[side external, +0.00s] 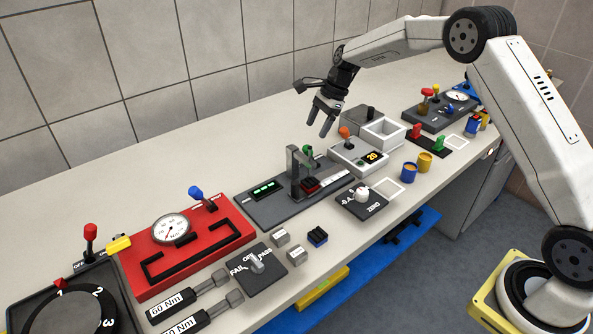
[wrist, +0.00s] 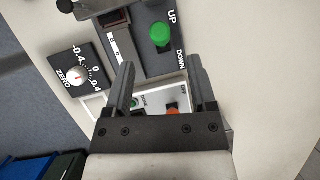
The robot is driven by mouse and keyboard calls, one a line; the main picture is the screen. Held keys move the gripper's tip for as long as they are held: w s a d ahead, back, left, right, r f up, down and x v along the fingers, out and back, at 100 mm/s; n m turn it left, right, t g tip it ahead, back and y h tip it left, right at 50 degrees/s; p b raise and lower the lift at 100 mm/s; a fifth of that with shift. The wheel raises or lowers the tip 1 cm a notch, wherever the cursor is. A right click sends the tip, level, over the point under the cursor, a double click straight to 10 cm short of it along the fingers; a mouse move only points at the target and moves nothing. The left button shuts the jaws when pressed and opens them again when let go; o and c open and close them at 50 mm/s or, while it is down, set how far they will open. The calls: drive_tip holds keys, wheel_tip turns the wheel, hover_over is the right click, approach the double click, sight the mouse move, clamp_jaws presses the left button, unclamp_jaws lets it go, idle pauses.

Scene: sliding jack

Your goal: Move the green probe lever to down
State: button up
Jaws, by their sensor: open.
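The green probe lever (side external: 308,151) has a round green knob and stands at the back of a dark grey jack panel (side external: 258,210). In the wrist view the green knob (wrist: 160,35) sits beside the printed words UP and DOWN; its exact setting is hard to tell. My gripper (side external: 321,124) is open and empty, pointing down above and behind the panel, apart from the lever. In the wrist view my two fingertips (wrist: 160,66) are spread, with the knob just beyond the gap between them.
A grey upright post (side external: 291,170) with a red-and-black block (side external: 310,185) stands next to the lever. A light panel with an orange lever (side external: 345,132) is close on the right. A ZERO dial panel (side external: 362,198) is in front. A red gauge panel (side external: 185,245) is left.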

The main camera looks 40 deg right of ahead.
sight(307, 146)
drive_tip(key=shift+x, duration=3.8)
clamp_jaws()
